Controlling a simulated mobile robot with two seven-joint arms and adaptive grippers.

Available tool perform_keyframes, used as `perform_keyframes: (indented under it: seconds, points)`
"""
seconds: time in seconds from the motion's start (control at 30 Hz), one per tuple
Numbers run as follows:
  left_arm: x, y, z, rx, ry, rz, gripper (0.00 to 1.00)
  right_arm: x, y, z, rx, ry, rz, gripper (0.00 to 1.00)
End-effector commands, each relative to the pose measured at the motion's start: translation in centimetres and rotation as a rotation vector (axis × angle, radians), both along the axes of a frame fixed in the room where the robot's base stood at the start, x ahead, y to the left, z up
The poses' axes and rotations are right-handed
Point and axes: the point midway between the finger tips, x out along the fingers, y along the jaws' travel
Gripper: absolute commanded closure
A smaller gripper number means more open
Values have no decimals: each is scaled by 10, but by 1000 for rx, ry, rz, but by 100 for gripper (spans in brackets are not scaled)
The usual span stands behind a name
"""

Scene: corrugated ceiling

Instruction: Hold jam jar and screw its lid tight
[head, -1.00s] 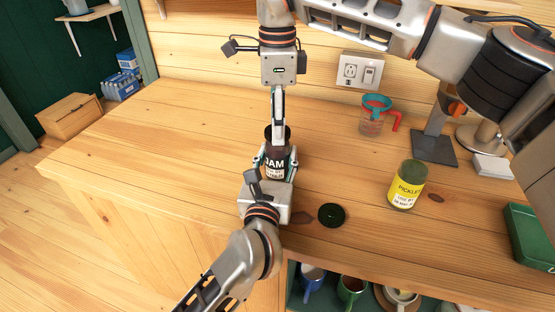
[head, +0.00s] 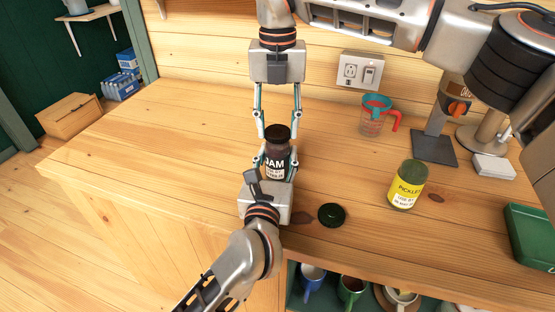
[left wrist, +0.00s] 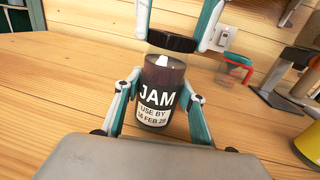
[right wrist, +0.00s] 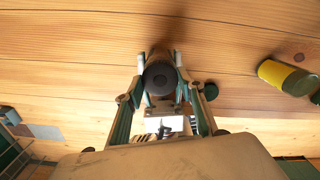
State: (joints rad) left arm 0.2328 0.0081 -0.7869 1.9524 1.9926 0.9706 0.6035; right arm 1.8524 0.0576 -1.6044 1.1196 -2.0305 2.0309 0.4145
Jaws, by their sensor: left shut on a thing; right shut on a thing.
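The jam jar (head: 277,168) stands upright on the wooden counter, with its JAM label also facing the left wrist view (left wrist: 157,98). A black lid (head: 277,131) sits on its mouth and looks level; how tight it is cannot be seen. My left gripper (head: 276,161) is shut on the jar's body from the front, one finger on each side. My right gripper (head: 279,134) points down from above and is shut on the lid, with fingers at its left and right. The lid's round top shows between those fingers in the right wrist view (right wrist: 160,77).
A dark loose lid (head: 331,215) lies flat right of the jar. A yellow-labelled pickles jar (head: 407,185) stands farther right. A measuring cup (head: 373,116) with red handle is behind, near a grey stand (head: 434,147). A green box (head: 531,236) is at far right. The left counter is clear.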

Motion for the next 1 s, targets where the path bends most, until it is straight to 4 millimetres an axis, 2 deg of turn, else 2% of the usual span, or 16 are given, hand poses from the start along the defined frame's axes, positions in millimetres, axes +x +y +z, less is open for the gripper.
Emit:
perform_keyframes:
  seconds: [0.17,0.3,0.33,0.4,0.77,0.87,1.0]
  points:
    - [0,0,0,-1,0,1,100,0,-1,0,-1,1,-258,87]
    - [0,0,0,-1,0,1,100,0,0,-1,-1,1,-245,87]
    - [0,0,0,-1,0,1,100,0,-1,-1,-1,1,-245,57]
    - [0,0,0,-1,0,1,100,0,0,-1,-1,1,-244,42]
    - [0,0,0,0,0,1,100,0,0,1,-1,0,-242,42]
    - [0,0,0,0,0,1,100,1,0,9,-1,-2,-242,42]
    - [0,0,0,0,0,1,100,0,0,32,-1,-4,-243,42]
